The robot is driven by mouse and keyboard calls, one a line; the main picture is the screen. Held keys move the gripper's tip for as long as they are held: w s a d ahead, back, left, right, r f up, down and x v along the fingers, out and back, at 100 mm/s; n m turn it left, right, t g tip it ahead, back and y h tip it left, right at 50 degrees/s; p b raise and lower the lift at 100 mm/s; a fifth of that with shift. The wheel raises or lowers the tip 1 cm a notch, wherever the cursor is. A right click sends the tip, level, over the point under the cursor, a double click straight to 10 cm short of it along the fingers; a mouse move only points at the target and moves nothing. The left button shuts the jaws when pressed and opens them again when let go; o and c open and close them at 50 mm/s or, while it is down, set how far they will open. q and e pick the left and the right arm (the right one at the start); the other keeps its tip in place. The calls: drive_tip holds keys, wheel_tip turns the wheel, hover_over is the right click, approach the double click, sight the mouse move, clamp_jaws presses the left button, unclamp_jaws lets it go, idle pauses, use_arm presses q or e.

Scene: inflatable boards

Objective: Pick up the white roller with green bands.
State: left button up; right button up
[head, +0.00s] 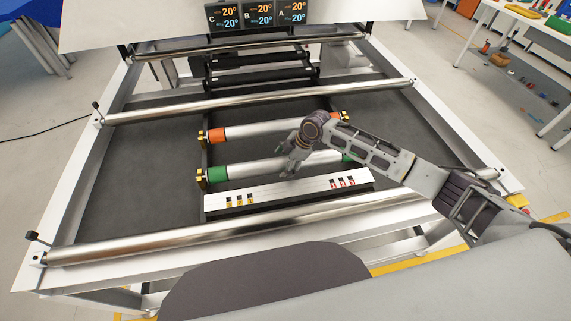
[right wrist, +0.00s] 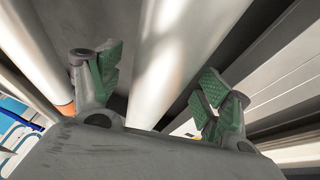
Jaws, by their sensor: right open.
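The white roller with green bands (head: 250,169) lies across the machine frame, its left green band resting at a brass holder. Its right part is partly hidden behind my right arm. My right gripper (head: 290,171) is over the middle of this roller. In the right wrist view, its green-padded fingers (right wrist: 160,85) are spread apart, and the white roller (right wrist: 178,50) runs between them. No grip on the roller shows; I cannot tell the exact height gap. My left gripper is not in view.
A white roller with orange bands (head: 255,131) lies parallel just behind. A white control bar (head: 290,193) with small buttons is just in front. Long steel rollers (head: 200,232) cross the frame at front and back. Dark flat board surface (head: 140,170) is clear at left.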

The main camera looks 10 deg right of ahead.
sight(285, 159)
drive_tip(key=c, duration=1.6)
drive_tip(key=shift+w, duration=0.1)
drive_tip(key=shift+c, duration=0.5)
drive_tip(key=shift+r, duration=0.15)
drive_tip(key=shift+r, duration=4.95)
